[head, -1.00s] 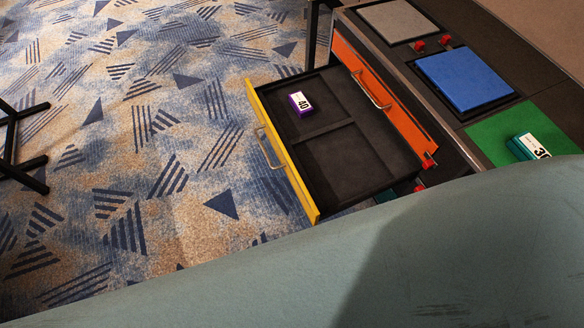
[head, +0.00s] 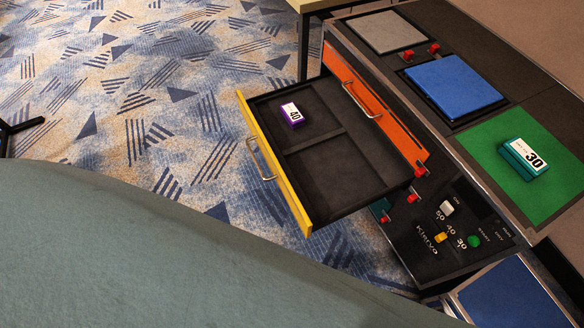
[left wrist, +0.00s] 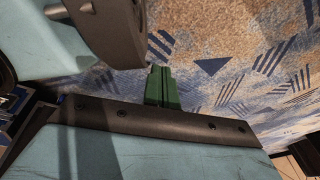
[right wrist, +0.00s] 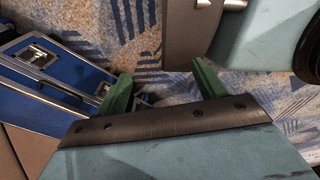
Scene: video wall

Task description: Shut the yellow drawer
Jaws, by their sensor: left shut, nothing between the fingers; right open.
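The yellow drawer (head: 291,187) stands pulled out of the cabinet in the head view, its metal handle (head: 260,159) facing left. Its dark tray has dividers, and a purple block marked 40 (head: 293,115) lies in the far compartment. Neither gripper shows in the head view. My left gripper (left wrist: 158,68) is shut and empty over the carpet in the left wrist view. My right gripper (right wrist: 158,77) is open and empty in the right wrist view, its green fingers apart over carpet. The drawer is not seen in either wrist view.
An orange drawer front (head: 375,105) sits behind the yellow drawer. On the cabinet top are a blue pad (head: 455,83), a green pad (head: 540,185) and a teal block marked 30 (head: 523,157). A control panel (head: 450,235) is at the right. A blue case (right wrist: 50,75) lies in the right wrist view.

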